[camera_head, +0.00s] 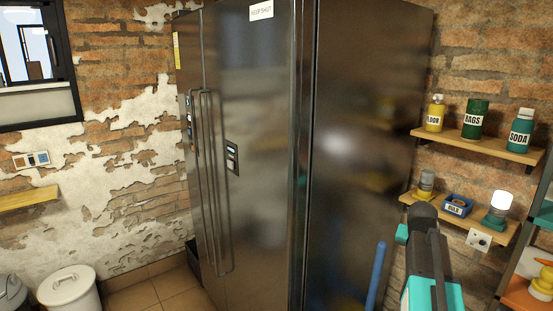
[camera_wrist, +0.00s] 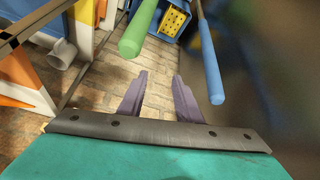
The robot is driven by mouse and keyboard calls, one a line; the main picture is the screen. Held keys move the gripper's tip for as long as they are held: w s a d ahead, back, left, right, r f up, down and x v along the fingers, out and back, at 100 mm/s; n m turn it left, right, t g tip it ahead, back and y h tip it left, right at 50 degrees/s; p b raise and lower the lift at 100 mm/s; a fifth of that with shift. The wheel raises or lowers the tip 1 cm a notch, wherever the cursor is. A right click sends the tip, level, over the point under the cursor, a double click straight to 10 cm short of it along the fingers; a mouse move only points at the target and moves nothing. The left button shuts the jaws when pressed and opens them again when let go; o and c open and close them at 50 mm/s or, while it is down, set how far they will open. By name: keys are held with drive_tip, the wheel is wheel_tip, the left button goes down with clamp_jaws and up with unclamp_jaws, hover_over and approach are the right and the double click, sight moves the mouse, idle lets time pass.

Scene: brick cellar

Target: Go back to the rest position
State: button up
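My gripper (camera_wrist: 159,78) shows in the wrist view with its two grey-purple fingers apart and nothing between them but the brick-patterned floor (camera_wrist: 155,100) below. It is open and empty. A green handle end (camera_wrist: 138,32) is just beyond the fingers, and a blue handle end (camera_wrist: 211,75) is to their right. In the head view my dark and teal arm is at the lower right, in front of the wall shelves; the fingers cannot be made out there.
A tall dark metal cabinet (camera_head: 255,150) fills the middle. Shelves (camera_head: 480,147) with labelled bottles and a lower shelf (camera_head: 462,218) are at the right. A blue pole (camera_head: 376,275) stands near my arm. A white lidded bin (camera_head: 70,290) is at lower left. A blue crate (camera_wrist: 172,25) is ahead.

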drive_tip(key=s+a+f+n+g+y, duration=0.15)
drive_tip(key=a+f+n, duration=0.25)
drive_tip(key=a+f, duration=1.45)
drive_tip(key=s+a+f+n+g+y, duration=0.1)
drive_tip(key=s+a+f+n, duration=0.1)
drive_tip(key=s+a+f, duration=0.45)
drive_tip(key=s+a+f+n+g+y, duration=0.15)
drive_tip(key=s+a+f, duration=0.25)
drive_tip(key=a+f, duration=0.45)
drive_tip(key=s+f+g, duration=0.2)
drive_tip(key=s+f, duration=0.6)
drive_tip(key=s, duration=0.4)
drive_tip(key=s+f+g, duration=0.3)
drive_tip(key=s+f, duration=0.5)
drive_tip(key=s, duration=0.5)
drive_tip(key=shift+s+a+n+g, duration=0.25)
drive_tip(key=shift+a+n+g, duration=0.05)
drive_tip(key=shift+a+n, duration=0.1)
drive_tip(key=shift+d, duration=0.1)
